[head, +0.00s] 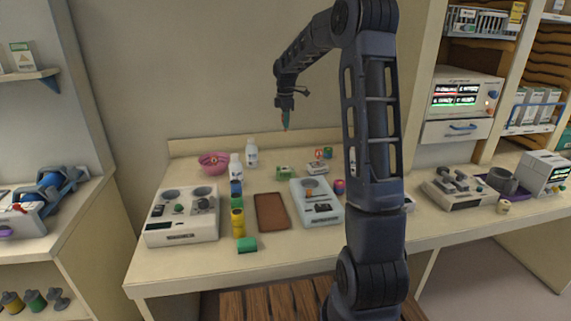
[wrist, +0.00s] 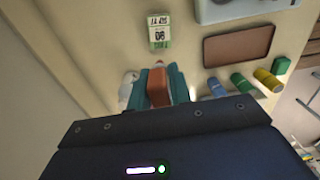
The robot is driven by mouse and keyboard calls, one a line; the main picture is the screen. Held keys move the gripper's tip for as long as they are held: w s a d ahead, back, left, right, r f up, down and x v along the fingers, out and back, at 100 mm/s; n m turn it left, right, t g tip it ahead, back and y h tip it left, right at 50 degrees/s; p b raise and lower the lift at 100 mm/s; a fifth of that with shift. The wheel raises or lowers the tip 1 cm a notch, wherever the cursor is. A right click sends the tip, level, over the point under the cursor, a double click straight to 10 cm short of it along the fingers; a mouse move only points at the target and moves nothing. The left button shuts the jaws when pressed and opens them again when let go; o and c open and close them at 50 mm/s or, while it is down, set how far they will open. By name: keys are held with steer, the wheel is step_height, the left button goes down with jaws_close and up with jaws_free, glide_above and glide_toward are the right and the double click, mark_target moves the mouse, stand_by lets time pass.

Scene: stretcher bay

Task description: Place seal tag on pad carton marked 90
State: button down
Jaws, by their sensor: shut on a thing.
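My gripper (head: 285,113) is raised above the back of the table in the head view. In the wrist view its teal fingers (wrist: 158,90) are shut on a small orange-brown piece, seemingly the seal tag (wrist: 158,86); its orange tip also shows in the head view (head: 286,127). The pad carton marked 90 (wrist: 159,31), white and green, lies beyond the fingertips in the wrist view, apart from the held piece. It appears to be the green and white carton (head: 284,171) behind the brown tray in the head view. Its top looks bare.
A brown tray (head: 271,211) lies between two white devices (head: 182,216) (head: 317,202). White bottles (head: 251,154) (head: 236,168) and a pink bowl (head: 214,163) stand at the back left. Green, yellow and blue pieces (head: 238,222) line the tray's left. Another small carton (head: 317,167) stands to the right.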

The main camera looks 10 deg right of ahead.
step_height(320, 180, down, 18)
steer(key=shift+r, duration=0.2)
stand_by(0.4)
steer(key=c, duration=1.3)
jaws_free()
steer(key=shift+f, duration=0.1)
